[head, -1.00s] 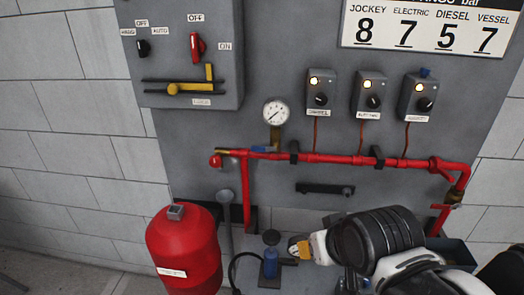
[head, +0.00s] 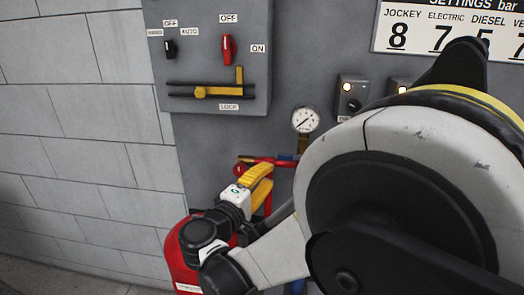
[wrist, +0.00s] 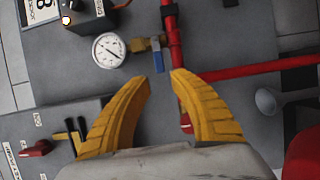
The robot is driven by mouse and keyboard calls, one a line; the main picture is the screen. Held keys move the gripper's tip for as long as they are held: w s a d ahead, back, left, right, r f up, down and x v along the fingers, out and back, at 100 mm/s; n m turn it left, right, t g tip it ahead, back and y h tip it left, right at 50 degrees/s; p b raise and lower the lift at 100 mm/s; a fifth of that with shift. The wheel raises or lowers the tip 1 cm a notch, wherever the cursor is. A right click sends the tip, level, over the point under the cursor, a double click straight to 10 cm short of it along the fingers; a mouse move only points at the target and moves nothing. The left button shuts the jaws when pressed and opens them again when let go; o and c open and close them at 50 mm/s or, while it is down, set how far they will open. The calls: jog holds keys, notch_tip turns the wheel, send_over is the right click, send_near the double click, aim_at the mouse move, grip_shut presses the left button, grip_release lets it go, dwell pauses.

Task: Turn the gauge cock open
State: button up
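The gauge cock is a brass fitting (wrist: 140,44) with a blue lever (wrist: 157,56), between the round white gauge (wrist: 109,50) and the red pipe (wrist: 174,40). The lever lies alongside the pipe and across the brass stem. In the head view the gauge (head: 305,120) shows clearly, and the lever (head: 287,157) shows partly beside my arm. My gripper (wrist: 160,82) is open in the wrist view, its two yellow fingers apart with nothing between them. The lever's end is just beyond the gap between the fingertips, apart from them. In the head view my gripper (head: 260,180) is near the pipe's left end.
A grey panel box (head: 215,60) with a red switch and yellow handle is above left. A red tank (head: 180,255) stands below my gripper. A small control box (head: 351,95) is right of the gauge. My arm hides much of the right side.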

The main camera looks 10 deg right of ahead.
jog(key=b+x, duration=0.2)
jog(key=x, duration=0.8)
jog(key=shift+w+d, duration=0.2)
jog(key=shift+w, duration=0.05)
grip_shut()
jog(key=shift+r, duration=0.1)
